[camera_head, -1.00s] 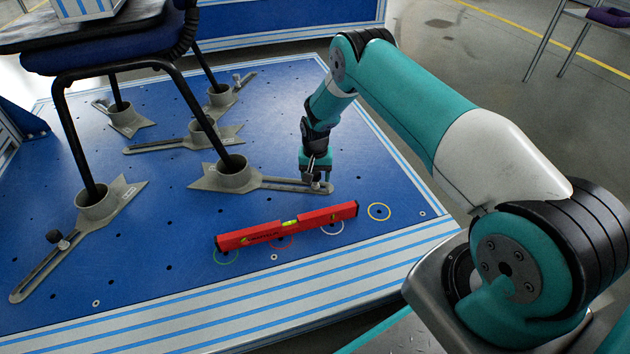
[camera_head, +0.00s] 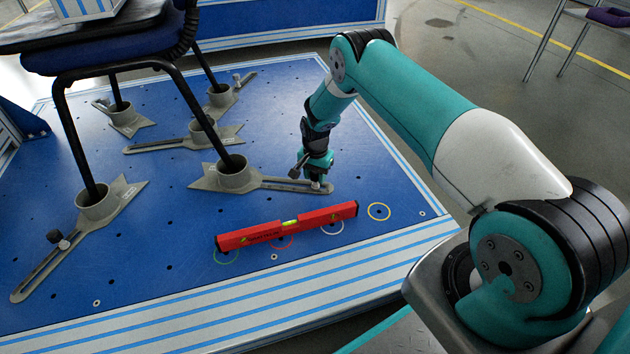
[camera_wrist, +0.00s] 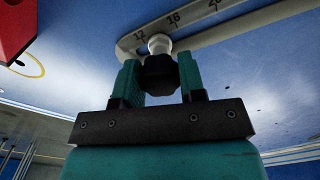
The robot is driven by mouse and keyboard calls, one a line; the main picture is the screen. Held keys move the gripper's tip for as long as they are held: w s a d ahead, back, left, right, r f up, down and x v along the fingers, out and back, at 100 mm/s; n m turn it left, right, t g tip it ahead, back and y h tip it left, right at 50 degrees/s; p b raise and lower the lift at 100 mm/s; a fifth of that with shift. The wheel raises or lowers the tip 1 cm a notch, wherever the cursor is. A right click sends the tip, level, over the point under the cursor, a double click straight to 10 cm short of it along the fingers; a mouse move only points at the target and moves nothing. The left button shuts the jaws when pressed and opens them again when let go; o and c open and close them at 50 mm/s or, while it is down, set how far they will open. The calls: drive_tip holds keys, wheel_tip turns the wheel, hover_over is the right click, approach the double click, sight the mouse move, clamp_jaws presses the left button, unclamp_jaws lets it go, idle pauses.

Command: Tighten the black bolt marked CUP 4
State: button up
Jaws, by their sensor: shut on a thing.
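My gripper (camera_head: 314,184) is at the right end of a grey slotted clamp arm (camera_head: 272,184) on the blue plate. In the wrist view its two teal fingers (camera_wrist: 160,80) are shut on a black bolt head (camera_wrist: 159,75), with a pale collar (camera_wrist: 159,44) beyond it at the slot. The arm (camera_wrist: 205,30) there shows the numbers 12 and 16. The grey cup (camera_head: 233,175) of this arm holds a chair leg (camera_head: 208,122). I cannot read its label. Another black knob (camera_head: 54,236) sits on the front-left clamp arm (camera_head: 40,268).
A red spirit level (camera_head: 287,227) lies in front of the gripper, over coloured rings; a yellow ring (camera_head: 379,211) is clear of it. The chair (camera_head: 105,55) stands at the left with its legs in grey cups. The plate right of the gripper is clear.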

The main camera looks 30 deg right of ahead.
drive_tip(key=m, duration=0.3)
drive_tip(key=shift+m, duration=0.3)
drive_tip(key=m, duration=0.2)
drive_tip(key=shift+m, duration=1)
drive_tip(key=m, duration=0.4)
drive_tip(key=o, duration=0.9)
